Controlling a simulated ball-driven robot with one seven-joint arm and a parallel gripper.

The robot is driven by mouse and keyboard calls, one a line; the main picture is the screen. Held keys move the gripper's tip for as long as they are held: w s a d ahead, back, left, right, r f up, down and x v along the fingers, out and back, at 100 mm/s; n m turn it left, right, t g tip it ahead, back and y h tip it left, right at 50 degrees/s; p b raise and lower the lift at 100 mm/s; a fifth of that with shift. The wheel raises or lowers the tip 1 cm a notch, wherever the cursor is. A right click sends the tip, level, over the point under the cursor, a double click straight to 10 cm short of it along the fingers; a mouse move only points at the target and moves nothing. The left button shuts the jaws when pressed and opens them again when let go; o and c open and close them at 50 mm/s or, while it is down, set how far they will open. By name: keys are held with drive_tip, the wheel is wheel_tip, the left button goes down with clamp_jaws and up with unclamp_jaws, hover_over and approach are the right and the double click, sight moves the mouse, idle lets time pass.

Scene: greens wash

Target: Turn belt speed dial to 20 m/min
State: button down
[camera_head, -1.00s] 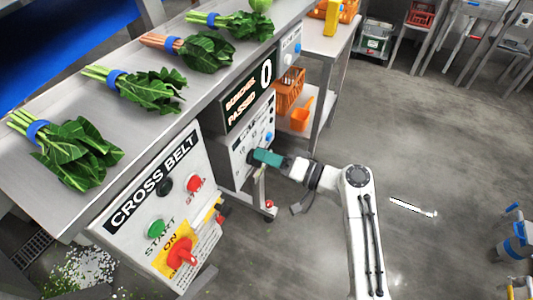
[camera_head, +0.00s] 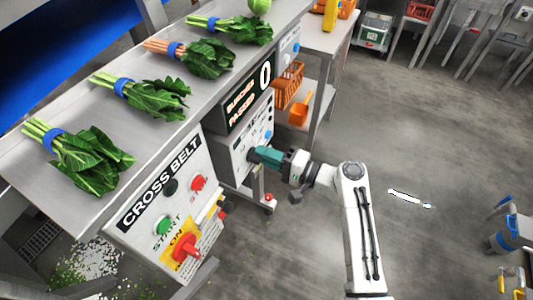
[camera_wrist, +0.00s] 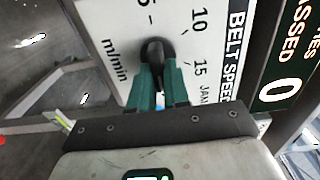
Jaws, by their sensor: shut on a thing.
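The belt speed dial is a black knob (camera_wrist: 157,50) on a white panel (camera_wrist: 119,18) in the wrist view. Printed marks 5, 10 and 15, "m/min" and "BELT SPEED" show around it; my gripper hides the lower part of the scale, and no 20 is visible. My gripper (camera_wrist: 161,75) has green fingers, one on each side of the knob, shut on it. In the head view my gripper (camera_head: 262,156) reaches from the right to the dial panel (camera_head: 238,148), and the knob is mostly hidden there.
Left of the dial panel stands the CROSS BELT box (camera_head: 140,235) with green and red buttons and a red switch (camera_head: 186,247). Bunches of greens (camera_head: 85,160) lie on the steel belt above. A cart with orange baskets (camera_head: 288,85) stands behind.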

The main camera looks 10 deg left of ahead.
drive_tip(key=shift+w+a+r, duration=0.1)
drive_tip(key=shift+w+r, duration=0.05)
drive_tip(key=shift+r, duration=0.05)
drive_tip(key=c, duration=1.3)
unclamp_jaws()
drive_tip(key=shift+o, duration=1)
drive_tip(key=shift+f, duration=0.2)
drive_tip(key=v, duration=1.1)
drive_tip(key=shift+a, duration=0.1)
